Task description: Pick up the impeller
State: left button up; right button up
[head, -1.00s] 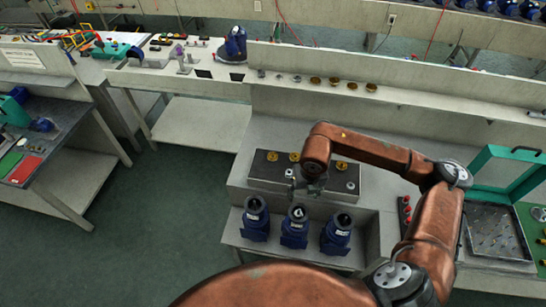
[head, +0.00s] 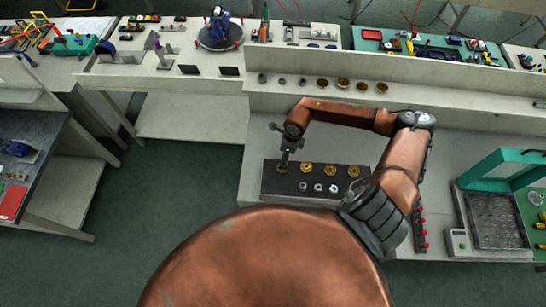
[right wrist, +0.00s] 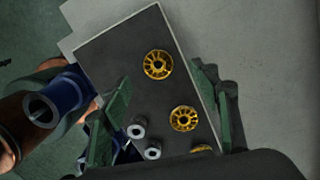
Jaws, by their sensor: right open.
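Gold, spoked impellers stand in a row on a dark block (head: 268,190). In the head view my right gripper (head: 284,163) is over the block's left end, pointing down. In the right wrist view its green fingers (right wrist: 161,74) are apart and empty, with one gold impeller (right wrist: 158,64) between the tips in the picture. I cannot tell how high above it they are. A second impeller (right wrist: 184,118) lies nearer the palm, and a third (right wrist: 201,149) is partly cut off by the gripper. Other impellers on the block show right of the gripper (head: 307,168). My left gripper is not in view.
Silver rings (head: 318,187) sit on the block in front of the impellers. A rear shelf holds more gold parts (head: 342,84). A teal-lidded case (head: 497,221) stands at the right. A blue pump housing (right wrist: 45,106) shows in the wrist view.

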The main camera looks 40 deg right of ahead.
jog(key=shift+s+f+p, duration=0.45)
jog(key=shift+s+f, duration=0.55)
jog(key=shift+s, duration=0.05)
jog(key=f, duration=0.1)
jog(key=w+f+p, duration=0.1)
jog(key=shift+w+a+f, duration=0.1)
jog(key=shift+a+f, duration=0.1)
jog(key=shift+f, duration=0.1)
jog(key=shift+w+f, duration=0.25)
jog(key=shift+f, duration=0.35)
jog(key=shift+w+f, duration=0.25)
jog(key=shift+f, duration=0.3)
jog(key=shift+s, duration=0.4)
jog(key=shift+w, duration=0.25)
jog(key=c, duration=0.3)
jog(key=shift+s, duration=0.2)
jog(key=c, duration=0.5)
jog(key=shift+w, duration=0.1)
jog(key=c, duration=0.4)
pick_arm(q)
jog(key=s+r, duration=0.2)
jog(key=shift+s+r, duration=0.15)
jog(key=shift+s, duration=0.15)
pick_arm(e)
jog(key=shift+w+r, duration=0.1)
jog(key=shift+c, duration=0.6)
